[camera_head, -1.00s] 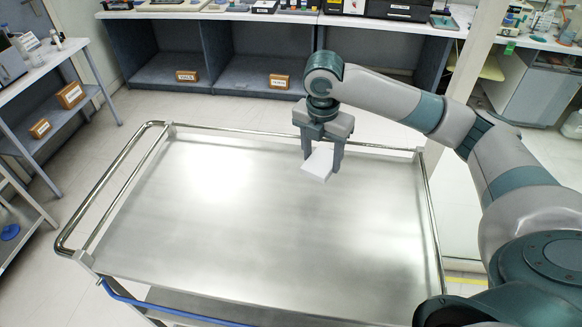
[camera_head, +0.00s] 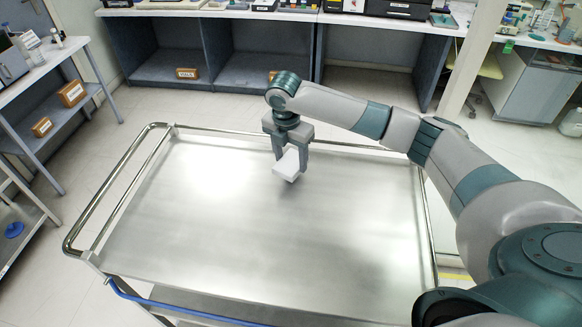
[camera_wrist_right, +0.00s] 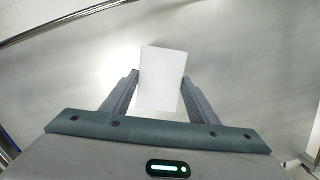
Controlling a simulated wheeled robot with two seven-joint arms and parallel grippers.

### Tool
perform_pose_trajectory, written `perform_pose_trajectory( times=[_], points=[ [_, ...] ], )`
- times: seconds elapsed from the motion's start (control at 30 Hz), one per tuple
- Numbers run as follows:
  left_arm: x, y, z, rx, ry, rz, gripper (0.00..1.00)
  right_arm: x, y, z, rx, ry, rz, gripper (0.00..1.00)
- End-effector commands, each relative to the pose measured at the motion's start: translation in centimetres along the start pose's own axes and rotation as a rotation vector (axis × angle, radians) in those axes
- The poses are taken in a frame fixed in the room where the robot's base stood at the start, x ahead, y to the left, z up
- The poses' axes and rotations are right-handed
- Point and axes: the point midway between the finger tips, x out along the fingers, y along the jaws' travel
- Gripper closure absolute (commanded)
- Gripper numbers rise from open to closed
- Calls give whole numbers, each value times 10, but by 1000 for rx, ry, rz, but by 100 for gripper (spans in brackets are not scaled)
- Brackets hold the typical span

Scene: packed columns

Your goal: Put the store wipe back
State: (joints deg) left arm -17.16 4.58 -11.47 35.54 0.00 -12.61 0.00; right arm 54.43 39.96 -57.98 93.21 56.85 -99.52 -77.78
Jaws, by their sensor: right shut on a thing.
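The store wipe looks like a small white block (camera_head: 287,166). My right gripper (camera_head: 291,160) is shut on it, and it hangs tilted between the fingers, above the far middle of the steel cart top (camera_head: 250,230). In the right wrist view the white block (camera_wrist_right: 162,78) sits between the two fingertips (camera_wrist_right: 160,88), with its far end sticking out past them. The cart's surface shows behind it. My left gripper is in neither view.
The steel cart top is bare, with a raised chrome rail (camera_head: 110,190) around it. Behind stands a bench with grey cubbies (camera_head: 165,50) and a small labelled box (camera_head: 187,73). A shelf with boxes (camera_head: 72,93) stands at left.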

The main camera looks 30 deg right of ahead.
Motion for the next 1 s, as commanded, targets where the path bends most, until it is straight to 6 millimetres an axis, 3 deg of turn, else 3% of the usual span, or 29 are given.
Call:
perform_pose_trajectory(
  times=[0.4, 0.83, 0.87, 0.9, 0.93, 1.0],
  points=[
    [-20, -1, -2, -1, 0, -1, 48, 36, -1, -5, 0, 0, -1, 67],
    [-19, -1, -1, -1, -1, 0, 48, 42, -1, -5, 0, 0, 0, 67],
    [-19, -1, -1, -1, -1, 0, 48, 43, -1, -5, 0, 0, 0, 44],
    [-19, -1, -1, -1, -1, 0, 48, 42, -1, -5, 0, 0, 0, 34],
    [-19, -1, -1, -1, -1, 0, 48, 42, -1, -5, 0, 0, 0, 27],
    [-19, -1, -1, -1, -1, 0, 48, 42, -1, -5, 0, 0, 0, 27]
  ],
)
